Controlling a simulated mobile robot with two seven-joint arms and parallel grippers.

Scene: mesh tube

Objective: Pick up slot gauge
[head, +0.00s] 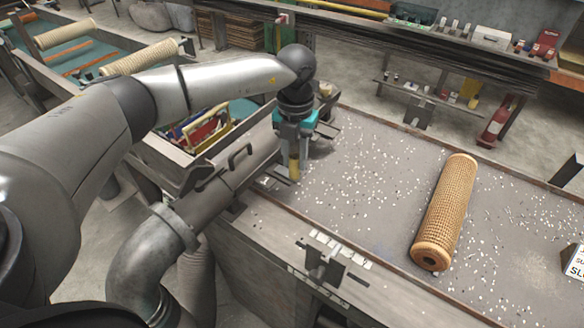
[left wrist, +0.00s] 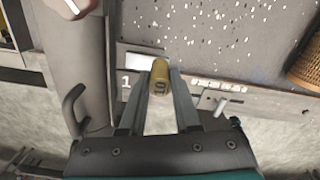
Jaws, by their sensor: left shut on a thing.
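The slot gauge (left wrist: 160,80) is a small yellow-brass cylinder with "10" on its end face. In the left wrist view it sits between the two fingertips of my left gripper (left wrist: 160,92), which is shut on it. In the head view my left gripper (head: 294,150) points down at the left end of the table, with the yellow gauge (head: 294,170) showing below its fingers. I cannot tell whether the gauge touches the surface under it. My right gripper is not in view.
A mesh tube (head: 446,212) lies on the grey table (head: 375,190) among scattered white bits. A large pipe (head: 150,265) with a handle stands left of my gripper. A bin (head: 205,150) with coloured items is behind it. A clamp-like fixture (head: 325,262) is at the table's front edge.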

